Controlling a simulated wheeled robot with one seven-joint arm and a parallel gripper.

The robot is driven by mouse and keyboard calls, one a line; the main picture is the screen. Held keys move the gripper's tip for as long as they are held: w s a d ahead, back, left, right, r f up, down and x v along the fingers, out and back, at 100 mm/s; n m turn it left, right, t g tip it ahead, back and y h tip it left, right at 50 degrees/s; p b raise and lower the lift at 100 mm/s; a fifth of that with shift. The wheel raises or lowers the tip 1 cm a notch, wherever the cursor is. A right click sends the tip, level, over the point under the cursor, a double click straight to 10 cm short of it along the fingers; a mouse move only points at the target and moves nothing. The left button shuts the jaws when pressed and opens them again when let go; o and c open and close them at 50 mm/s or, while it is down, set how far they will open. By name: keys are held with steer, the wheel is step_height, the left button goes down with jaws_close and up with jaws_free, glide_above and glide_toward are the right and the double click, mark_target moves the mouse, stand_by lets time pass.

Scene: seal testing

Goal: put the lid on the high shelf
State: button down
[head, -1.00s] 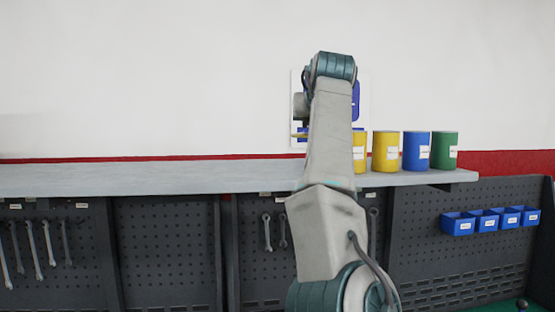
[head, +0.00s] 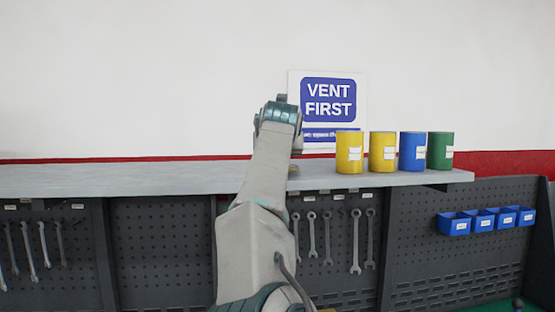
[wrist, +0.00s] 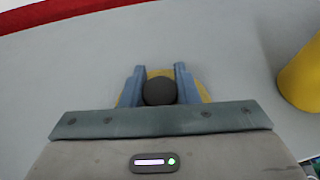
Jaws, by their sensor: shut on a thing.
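The lid (wrist: 160,92) is yellow with a round dark knob. In the wrist view my gripper (wrist: 160,82) is shut on the knob, one blue-grey finger on each side. The yellow rim shows around and beyond the fingers. The lid is over the grey top of the high shelf (head: 130,178); I cannot tell whether it touches it. In the head view only a small yellowish edge of the lid (head: 293,170) shows at the right of my arm, at shelf-top level. My arm hides the gripper there.
Two yellow cans (head: 349,152) (head: 382,152), a blue can (head: 412,152) and a green can (head: 440,150) stand to the right on the shelf. A yellow can (wrist: 303,75) is close at right in the wrist view. The shelf's left stretch is clear.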

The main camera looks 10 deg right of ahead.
steer(key=shift+d+f, duration=0.1)
steer(key=shift+f, duration=0.45)
steer(key=c, duration=1.1)
jaws_free()
steer(key=shift+s+f, duration=0.1)
steer(key=shift+s, duration=0.25)
steer(key=b+v, duration=0.4)
steer(key=v, duration=0.7)
steer(key=shift+s+r+b, duration=0.2)
steer(key=shift+r+b, duration=0.1)
steer(key=shift+b, duration=0.1)
